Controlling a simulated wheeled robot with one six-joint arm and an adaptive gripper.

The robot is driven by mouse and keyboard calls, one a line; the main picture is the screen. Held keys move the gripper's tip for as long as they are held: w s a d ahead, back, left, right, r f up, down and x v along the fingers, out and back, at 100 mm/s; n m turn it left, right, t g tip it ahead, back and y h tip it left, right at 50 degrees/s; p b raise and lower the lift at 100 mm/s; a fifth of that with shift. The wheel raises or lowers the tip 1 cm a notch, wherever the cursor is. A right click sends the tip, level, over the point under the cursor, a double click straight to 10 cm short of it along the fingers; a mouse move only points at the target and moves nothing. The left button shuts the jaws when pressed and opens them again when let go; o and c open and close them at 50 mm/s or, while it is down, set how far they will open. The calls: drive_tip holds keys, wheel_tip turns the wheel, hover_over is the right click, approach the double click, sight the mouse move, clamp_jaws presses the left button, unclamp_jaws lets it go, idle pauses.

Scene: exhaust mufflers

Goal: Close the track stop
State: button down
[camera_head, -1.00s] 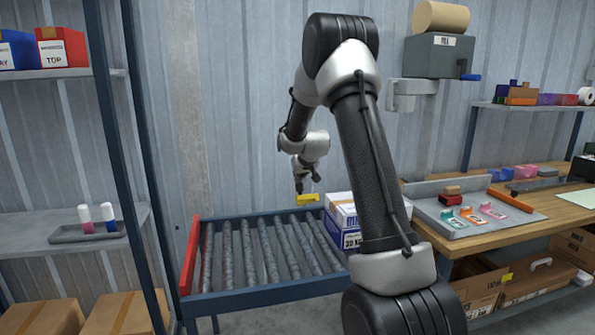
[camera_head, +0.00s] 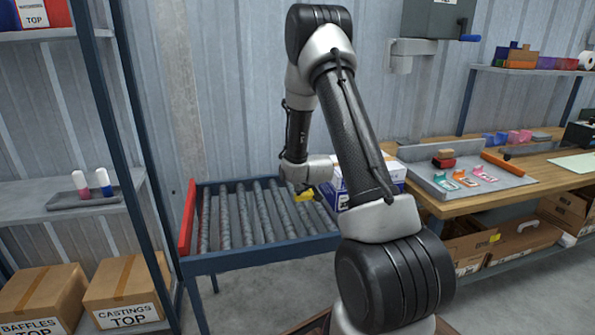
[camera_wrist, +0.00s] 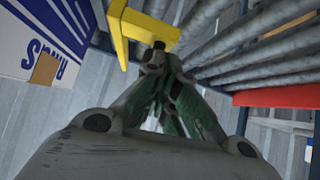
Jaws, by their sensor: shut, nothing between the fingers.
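The roller track (camera_head: 262,222) has a blue frame and grey rollers. A yellow piece (camera_head: 304,196), seemingly the track stop, shows at the right part of the rollers, near the stacked boxes. In the wrist view the yellow piece (camera_wrist: 143,27) has an angled shape and lies right at my fingertips. My gripper (camera_wrist: 160,60) is shut with nothing held; its tips are against or just beside the yellow piece, and I cannot tell which. In the head view my wrist hides part of the gripper and of the track behind it.
A red bar (camera_head: 187,217) stands along the track's left end. White and blue boxes (camera_head: 340,180) sit at the track's right side, close to my arm. A shelf rack (camera_head: 120,90) is at the left, and a wooden workbench (camera_head: 540,174) at the right.

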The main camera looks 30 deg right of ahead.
drive_tip(key=shift+s+a+f, duration=0.1)
drive_tip(key=shift+s+f, duration=0.1)
drive_tip(key=shift+f, duration=0.45)
drive_tip(key=shift+s+f, duration=0.15)
drive_tip(key=shift+f, duration=0.5)
